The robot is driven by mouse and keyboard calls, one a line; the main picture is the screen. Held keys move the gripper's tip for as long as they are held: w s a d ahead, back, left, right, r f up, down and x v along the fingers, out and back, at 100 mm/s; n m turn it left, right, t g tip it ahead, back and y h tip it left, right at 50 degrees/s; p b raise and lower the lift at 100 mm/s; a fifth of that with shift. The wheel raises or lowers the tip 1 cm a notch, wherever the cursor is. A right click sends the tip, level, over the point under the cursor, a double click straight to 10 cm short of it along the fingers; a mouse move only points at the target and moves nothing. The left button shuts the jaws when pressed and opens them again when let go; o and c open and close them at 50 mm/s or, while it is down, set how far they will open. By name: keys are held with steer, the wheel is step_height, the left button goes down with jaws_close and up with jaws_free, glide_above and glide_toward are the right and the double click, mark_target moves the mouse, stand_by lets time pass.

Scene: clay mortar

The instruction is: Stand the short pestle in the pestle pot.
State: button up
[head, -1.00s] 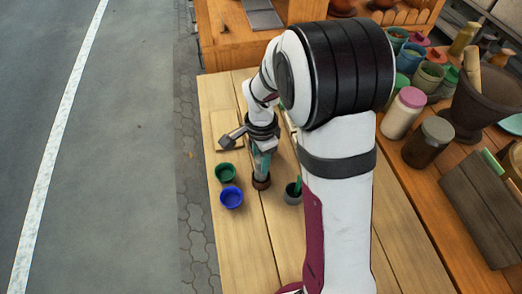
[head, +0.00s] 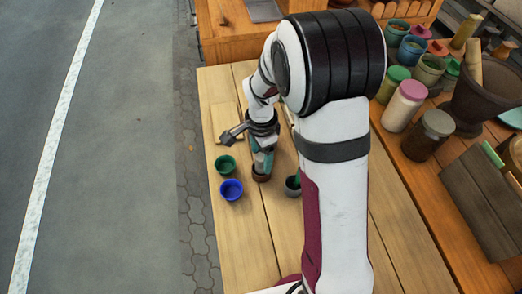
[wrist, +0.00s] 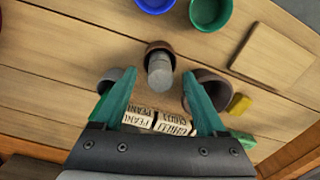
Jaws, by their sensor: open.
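My gripper (wrist: 158,79) is open, with its teal fingers spread on either side of a short grey pestle (wrist: 160,72). The pestle stands in a small brown pot (wrist: 154,46), its lower end inside the rim and its upper end toward my gripper. There is a gap between the pestle and each finger in the wrist view. In the head view, my gripper (head: 262,160) is low over the brown pot (head: 261,176), and my fingers partly hide the pestle. Whether the pestle leans cannot be told for sure.
Blue (head: 231,190) and green (head: 225,164) bowls sit left of the pot. A grey pot (head: 292,187) with something green sits to its right. Another brown pot (wrist: 206,80) is behind my right finger. The table's front is clear.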

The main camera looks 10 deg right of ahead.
step_height(320, 180, up, 16)
steer(key=shift+f, duration=0.15)
stand_by(0.7)
steer(key=s+a+f+n+y, duration=0.1)
steer(key=s+n, duration=0.8)
steer(key=s, duration=1.4)
steer(key=shift+s+a+f+y, duration=0.25)
steer(key=shift+a+y, duration=0.15)
steer(key=shift+a, duration=0.3)
